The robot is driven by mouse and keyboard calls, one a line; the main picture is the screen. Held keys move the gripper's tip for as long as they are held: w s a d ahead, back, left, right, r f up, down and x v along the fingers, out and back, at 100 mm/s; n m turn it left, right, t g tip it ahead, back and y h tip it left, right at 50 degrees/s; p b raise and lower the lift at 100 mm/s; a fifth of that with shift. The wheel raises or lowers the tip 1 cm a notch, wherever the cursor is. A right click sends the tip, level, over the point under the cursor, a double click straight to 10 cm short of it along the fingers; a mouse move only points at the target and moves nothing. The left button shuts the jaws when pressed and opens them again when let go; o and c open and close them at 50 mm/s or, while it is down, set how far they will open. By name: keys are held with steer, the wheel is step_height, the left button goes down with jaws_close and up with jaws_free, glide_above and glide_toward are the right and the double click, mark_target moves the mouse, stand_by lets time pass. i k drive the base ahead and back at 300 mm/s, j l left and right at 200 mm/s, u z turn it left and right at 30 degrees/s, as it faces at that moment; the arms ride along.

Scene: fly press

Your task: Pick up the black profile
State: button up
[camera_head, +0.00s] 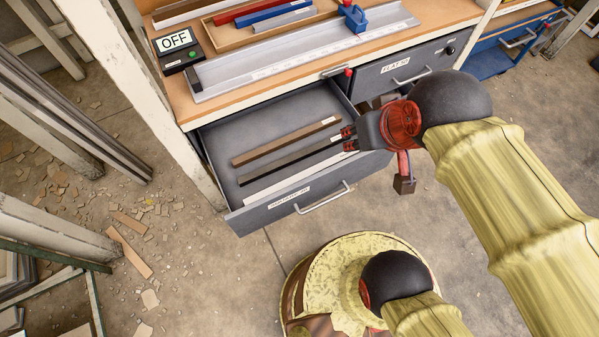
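The black profile (285,161) lies in the open grey drawer (222,143), between a brown profile (280,143) and a white profile (290,183). It runs from the lower left up to the right, and its right end points toward my gripper. My gripper (346,138) is over the right side of the drawer, at the right end of the black profile. Its two red-and-black fingers look apart, with nothing visibly held between them. Whether they touch the profile, and their height above it, I cannot tell.
Above the drawer is a worktop (186,107) with a long grey rail (290,62), a wooden tray (212,42) of coloured bars and an OFF sign (174,40). A second drawer (405,68) is closed. Scraps litter the floor at left. The drawer's left part is free.

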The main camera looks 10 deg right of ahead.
mark_target(246, 178)
steer(key=j+z, duration=0.2)
steer(key=z, duration=0.25)
steer(key=j+z, duration=0.2)
steer(key=z, duration=0.25)
steer(key=j+z, duration=0.15)
steer(key=z, duration=0.25)
steer(key=k+j+z, duration=0.15)
steer(key=z, duration=0.3)
steer(key=k+j, duration=0.3)
steer(key=j, duration=0.1)
